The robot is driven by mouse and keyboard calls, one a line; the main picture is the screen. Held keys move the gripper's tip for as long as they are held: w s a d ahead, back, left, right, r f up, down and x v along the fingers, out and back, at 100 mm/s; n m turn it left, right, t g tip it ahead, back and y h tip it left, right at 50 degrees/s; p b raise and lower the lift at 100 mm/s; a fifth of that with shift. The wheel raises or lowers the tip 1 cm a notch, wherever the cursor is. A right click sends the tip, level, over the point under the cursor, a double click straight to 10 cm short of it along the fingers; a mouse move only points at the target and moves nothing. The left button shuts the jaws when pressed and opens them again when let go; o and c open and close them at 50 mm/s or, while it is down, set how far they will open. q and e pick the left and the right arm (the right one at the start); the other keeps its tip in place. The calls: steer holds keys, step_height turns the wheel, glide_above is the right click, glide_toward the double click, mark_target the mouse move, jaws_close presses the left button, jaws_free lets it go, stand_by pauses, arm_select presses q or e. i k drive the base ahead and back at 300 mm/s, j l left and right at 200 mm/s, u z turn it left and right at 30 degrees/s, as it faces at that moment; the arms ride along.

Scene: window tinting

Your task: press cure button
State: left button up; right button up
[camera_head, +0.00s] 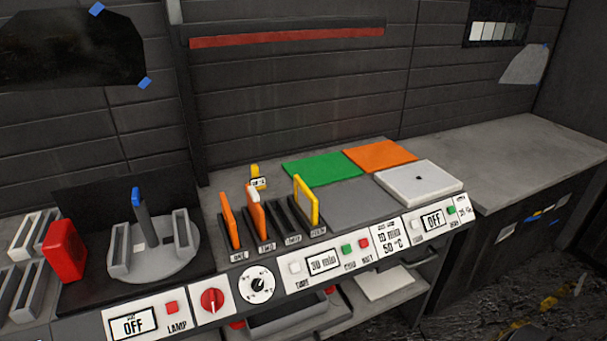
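A white control panel runs along the bench front. A small green button (347,249) sits right of a "30 min" display (323,262), and its label is too small to read surely. A red button (364,244) is beside it, and a white button (295,268) is left of the display. Farther right is an "OFF" display (433,219) with another green button (451,210). I cannot tell for sure which button is the cure button. Neither of my grippers shows in this view.
Orange and yellow-framed pieces (308,200) stand in slots (290,218) behind the panel. Green (322,168) and orange (380,156) pads and a white plate (418,183) lie behind right. A lamp-side "OFF" display (133,325) is at left. The right counter (510,150) is clear.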

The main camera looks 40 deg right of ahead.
mark_target(346, 249)
steer(key=z, duration=1.3)
